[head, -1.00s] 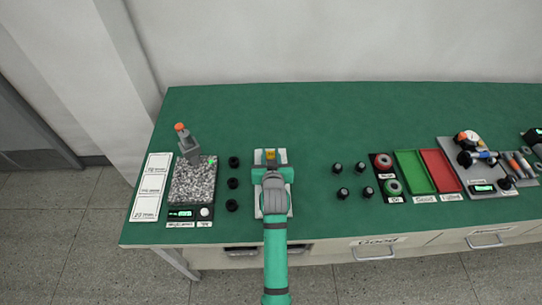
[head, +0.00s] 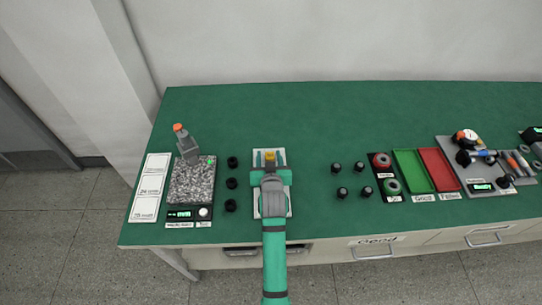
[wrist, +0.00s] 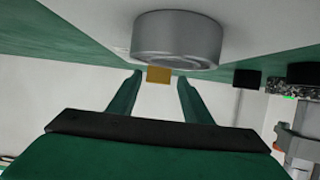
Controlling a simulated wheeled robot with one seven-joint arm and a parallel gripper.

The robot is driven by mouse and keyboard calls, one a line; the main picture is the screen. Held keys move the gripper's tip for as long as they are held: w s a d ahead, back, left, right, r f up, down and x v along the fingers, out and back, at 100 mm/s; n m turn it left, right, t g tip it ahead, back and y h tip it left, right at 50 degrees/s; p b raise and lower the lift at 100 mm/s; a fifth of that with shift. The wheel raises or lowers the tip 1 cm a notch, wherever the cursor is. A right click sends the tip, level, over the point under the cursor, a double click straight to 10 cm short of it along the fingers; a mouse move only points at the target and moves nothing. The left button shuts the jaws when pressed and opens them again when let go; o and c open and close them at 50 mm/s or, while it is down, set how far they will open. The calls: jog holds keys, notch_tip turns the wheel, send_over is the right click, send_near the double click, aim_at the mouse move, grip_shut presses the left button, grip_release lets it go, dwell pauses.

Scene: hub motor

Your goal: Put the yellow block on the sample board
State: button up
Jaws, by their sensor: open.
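The yellow block (head: 270,155) is at the far end of a pale plate (head: 286,208) on the green bench. In the wrist view the block (wrist: 158,75) shows between and just beyond my fingertips, with a gap on each side. My gripper (head: 270,160) is open, its teal fingers pointing at the block. A grey metal cylinder (wrist: 176,38) partly overlaps the block in the wrist view; my arm hides it in the head view. A white board with three labelled fields (head: 151,187) lies at the bench's left edge; its print is too small to read surely.
Left of the plate are black caps (head: 232,183) and a speckled stone slab (head: 192,180) with an orange-topped device (head: 181,135). On the right stand several black cylinders (head: 342,193), a green tray (head: 411,172) and a red tray (head: 438,170). The bench's back strip is clear.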

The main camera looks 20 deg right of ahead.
jog(key=v, duration=1.1)
jog(key=shift+s+d, duration=0.15)
jog(key=shift+d, duration=0.05)
